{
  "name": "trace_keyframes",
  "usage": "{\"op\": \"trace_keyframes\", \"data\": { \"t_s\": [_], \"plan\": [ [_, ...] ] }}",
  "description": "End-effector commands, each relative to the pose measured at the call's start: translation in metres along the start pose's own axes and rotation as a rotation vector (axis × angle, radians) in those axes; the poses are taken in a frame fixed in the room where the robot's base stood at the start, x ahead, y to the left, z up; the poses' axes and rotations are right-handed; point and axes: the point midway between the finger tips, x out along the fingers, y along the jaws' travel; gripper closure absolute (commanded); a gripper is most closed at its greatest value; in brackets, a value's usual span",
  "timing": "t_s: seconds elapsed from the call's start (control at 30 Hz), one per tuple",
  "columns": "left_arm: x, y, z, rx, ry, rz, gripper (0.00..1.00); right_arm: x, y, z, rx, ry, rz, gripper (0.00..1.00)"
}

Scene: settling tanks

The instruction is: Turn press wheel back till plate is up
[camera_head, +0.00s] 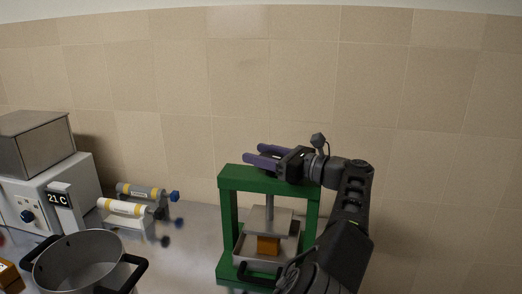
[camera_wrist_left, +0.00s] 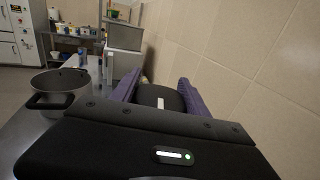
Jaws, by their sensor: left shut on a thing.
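The green press (camera_head: 228,205) stands on the counter in the head view. Its grey plate (camera_head: 256,220) hangs on a spindle low in the frame, just over an orange block (camera_head: 268,246) in a grey tray (camera_head: 246,256); I cannot tell whether plate and block touch. My left gripper (camera_head: 252,153) is at the top of the press, its purple fingers pointing left. In the left wrist view its fingers (camera_wrist_left: 158,80) sit either side of a dark round part with a white mark, the press wheel (camera_wrist_left: 158,97). The gripper mostly hides the wheel in the head view.
A steel pot (camera_head: 85,262) with black handles stands at the front left. The tiled wall rises close behind the press.

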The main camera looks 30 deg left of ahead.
Motion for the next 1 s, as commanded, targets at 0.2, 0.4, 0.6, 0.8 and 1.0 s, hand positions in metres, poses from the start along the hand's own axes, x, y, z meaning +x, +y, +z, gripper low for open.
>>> {"op": "trace_keyframes", "data": {
  "t_s": [0.2, 0.4, 0.6, 0.8, 1.0],
  "plan": [
    [0.001, 0.000, -0.001, 0.001, 0.000, 0.001, 0.45, 0.001, 0.000, 0.000, 0.000, 0.000, 0.000, 0.64],
    [0.001, 0.000, -0.001, 0.001, 0.001, 0.001, 0.28, 0.001, 0.000, 0.000, 0.000, 0.000, 0.000, 0.64],
    [0.001, 0.000, -0.001, 0.000, 0.001, 0.001, 0.25, 0.001, 0.000, 0.000, 0.000, 0.000, 0.000, 0.64],
    [-0.004, 0.000, 0.000, 0.001, -0.001, 0.001, 0.25, -0.001, 0.000, 0.000, 0.000, 0.000, 0.000, 0.64],
    [-0.028, -0.001, 0.002, 0.001, -0.006, -0.002, 0.25, -0.006, -0.002, 0.001, 0.001, -0.002, 0.002, 0.64]
  ]
}}
